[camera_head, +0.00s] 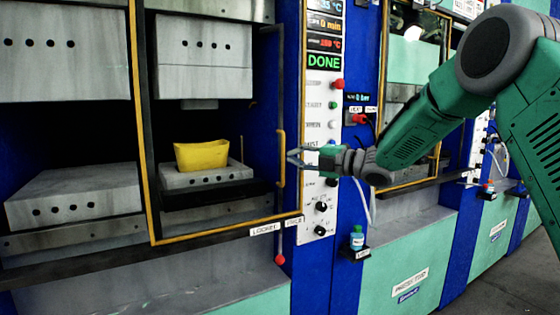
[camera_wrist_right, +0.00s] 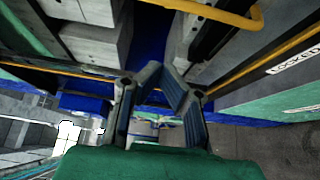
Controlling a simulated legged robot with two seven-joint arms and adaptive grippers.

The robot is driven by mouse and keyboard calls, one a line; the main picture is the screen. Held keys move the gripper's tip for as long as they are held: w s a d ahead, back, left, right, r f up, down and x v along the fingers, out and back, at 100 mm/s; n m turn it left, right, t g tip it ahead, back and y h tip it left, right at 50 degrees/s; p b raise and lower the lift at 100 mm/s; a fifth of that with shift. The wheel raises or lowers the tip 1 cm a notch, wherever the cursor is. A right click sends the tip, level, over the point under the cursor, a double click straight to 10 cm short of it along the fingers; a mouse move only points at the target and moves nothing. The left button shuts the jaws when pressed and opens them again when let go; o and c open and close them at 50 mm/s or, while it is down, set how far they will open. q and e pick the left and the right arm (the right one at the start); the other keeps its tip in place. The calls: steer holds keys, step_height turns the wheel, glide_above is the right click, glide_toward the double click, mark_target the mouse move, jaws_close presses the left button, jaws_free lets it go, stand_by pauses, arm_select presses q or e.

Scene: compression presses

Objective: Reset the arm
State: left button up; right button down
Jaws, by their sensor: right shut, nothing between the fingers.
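My right arm (camera_head: 440,110) reaches in from the right in the head view. Its right gripper (camera_head: 291,157) points left, in front of the control panel (camera_head: 322,180) and close to the yellow handle (camera_head: 281,160) at the press's right edge. I cannot tell whether it touches the handle. The gripper is shut and holds nothing. In the right wrist view its fingers (camera_wrist_right: 163,68) lean towards each other at the tips. My left gripper is not in view.
A yellow part (camera_head: 202,155) sits on the lower block (camera_head: 205,178) of the yellow-framed press, below the raised upper block (camera_head: 203,55). The display (camera_head: 323,63) reads DONE. A small bottle (camera_head: 357,238) stands on a ledge below the gripper. Floor (camera_head: 500,275) shows at lower right.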

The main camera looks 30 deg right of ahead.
steer(key=s+a+f+m+g+h+b, duration=0.1)
steer(key=s+a+f+m+g+h, duration=0.25)
steer(key=f, duration=0.95)
steer(key=s+a+f+m+b, duration=0.2)
steer(key=s+a+f+m, duration=0.3)
steer(key=f, duration=0.7)
steer(key=s+a+f+m+g+h+b, duration=0.15)
steer(key=f+m, duration=0.45)
steer(key=f, duration=0.7)
steer(key=s+a+f+m+g+h+b, duration=0.1)
steer(key=s+a+f+m+g+h, duration=0.2)
steer(key=s+f, duration=1.05)
steer(key=s+f+m+g+b, duration=0.1)
steer(key=s+f+m+g, duration=0.2)
steer(key=s, duration=0.8)
steer(key=s+a+f+m+g, duration=0.1)
steer(key=s+f+m+g, duration=0.2)
steer(key=s, duration=0.8)
steer(key=shift+a+f+g+h+b, duration=0.2)
steer(key=shift+f+g+h+b, duration=0.2)
steer(key=shift+f+g, duration=0.25)
